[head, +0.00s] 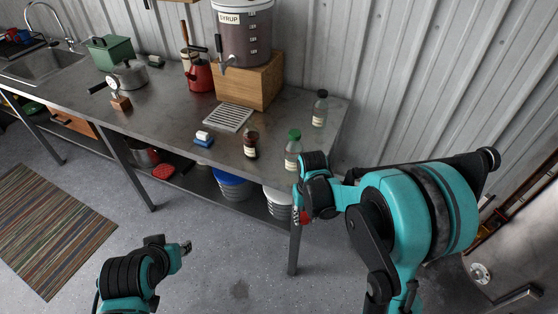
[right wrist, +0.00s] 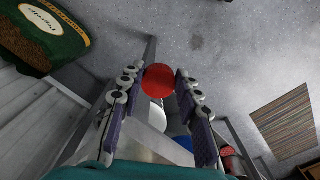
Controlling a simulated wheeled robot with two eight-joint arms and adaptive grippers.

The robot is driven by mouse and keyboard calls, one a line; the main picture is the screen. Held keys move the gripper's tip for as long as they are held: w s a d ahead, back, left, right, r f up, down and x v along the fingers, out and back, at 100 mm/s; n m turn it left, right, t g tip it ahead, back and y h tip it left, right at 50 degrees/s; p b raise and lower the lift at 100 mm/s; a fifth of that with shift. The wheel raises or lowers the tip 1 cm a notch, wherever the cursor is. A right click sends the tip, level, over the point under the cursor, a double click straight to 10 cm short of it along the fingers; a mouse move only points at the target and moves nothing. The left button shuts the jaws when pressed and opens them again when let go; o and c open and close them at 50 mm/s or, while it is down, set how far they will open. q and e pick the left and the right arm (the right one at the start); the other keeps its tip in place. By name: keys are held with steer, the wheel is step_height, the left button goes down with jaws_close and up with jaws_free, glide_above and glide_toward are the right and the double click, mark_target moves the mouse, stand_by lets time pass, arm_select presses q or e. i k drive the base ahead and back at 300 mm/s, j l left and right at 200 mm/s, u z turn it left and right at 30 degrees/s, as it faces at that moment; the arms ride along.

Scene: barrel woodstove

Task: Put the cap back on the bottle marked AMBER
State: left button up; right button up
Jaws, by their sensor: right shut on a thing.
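A small brown bottle (head: 250,145) with a pale label stands on the metal bench. Its label is too small to read, and I cannot make out a cap on it. A clear bottle (head: 293,152) with a green cap stands to its right, near the front edge. A third bottle (head: 320,110) with a dark cap stands farther back. My right gripper (head: 304,213) is in front of the bench's right end, shut on a round red cap (right wrist: 158,80) between its fingertips. My left gripper (head: 184,247) is low over the floor, away from the bench; its jaw opening is unclear.
A blue and white block (head: 203,139) and a slatted drain tray (head: 228,118) lie left of the bottles. A syrup dispenser (head: 243,38) stands on a wooden box (head: 250,82) behind. Buckets (head: 233,185) sit below the bench. A striped rug (head: 45,230) lies at left.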

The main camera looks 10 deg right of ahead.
mark_target(251, 135)
steer(key=i+l, duration=0.15)
steer(key=l, duration=0.2)
steer(key=i+l, duration=0.15)
steer(key=l, duration=0.15)
steer(key=i+l+u, duration=0.1)
steer(key=l, duration=0.25)
steer(key=i+l, duration=0.15)
steer(key=l, duration=0.2)
